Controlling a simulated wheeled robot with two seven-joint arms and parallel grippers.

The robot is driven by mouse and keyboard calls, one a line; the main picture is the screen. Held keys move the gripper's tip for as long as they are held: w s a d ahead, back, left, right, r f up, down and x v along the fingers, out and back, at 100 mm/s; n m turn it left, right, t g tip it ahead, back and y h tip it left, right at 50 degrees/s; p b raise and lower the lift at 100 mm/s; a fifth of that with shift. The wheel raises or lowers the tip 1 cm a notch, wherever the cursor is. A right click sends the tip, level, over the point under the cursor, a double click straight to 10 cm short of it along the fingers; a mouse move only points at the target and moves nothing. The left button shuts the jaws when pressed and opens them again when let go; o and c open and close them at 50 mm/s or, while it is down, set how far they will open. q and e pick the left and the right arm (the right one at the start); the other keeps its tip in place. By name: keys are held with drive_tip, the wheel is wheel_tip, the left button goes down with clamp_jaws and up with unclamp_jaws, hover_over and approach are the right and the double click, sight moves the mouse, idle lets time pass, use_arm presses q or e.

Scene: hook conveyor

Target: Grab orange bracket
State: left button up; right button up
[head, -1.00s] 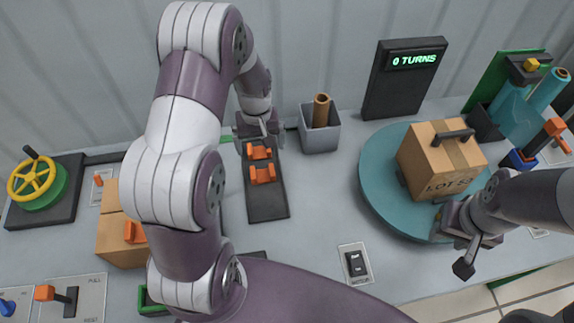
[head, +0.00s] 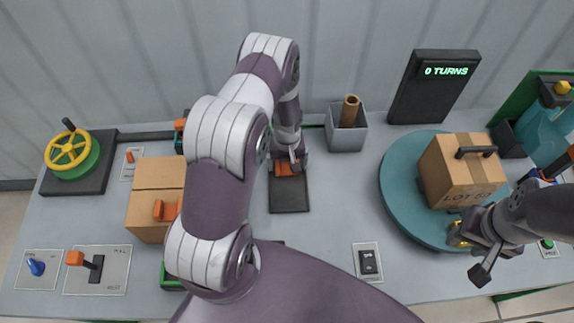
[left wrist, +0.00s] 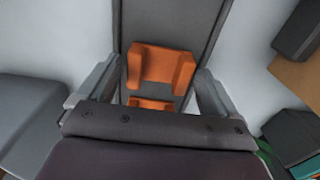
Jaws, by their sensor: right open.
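Two orange brackets lie on a dark tray (head: 289,197). In the left wrist view the farther-up orange bracket (left wrist: 160,66) sits between the finger tips, and a second bracket (left wrist: 152,103) is partly hidden by the gripper body. In the head view only part of the orange (head: 287,170) shows under my left gripper (head: 288,161). The left gripper (left wrist: 157,74) is open, its fingers on either side of the bracket with gaps visible. My right gripper (head: 468,256) is open beside the turntable.
A grey bin (head: 346,133) with a brown tube stands right of the tray. A cardboard box (head: 450,170) rests on the teal turntable (head: 400,205). Another box (head: 155,188) and a yellow handwheel (head: 67,150) are at left.

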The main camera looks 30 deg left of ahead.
use_arm(q)
drive_tip(key=c, duration=0.7)
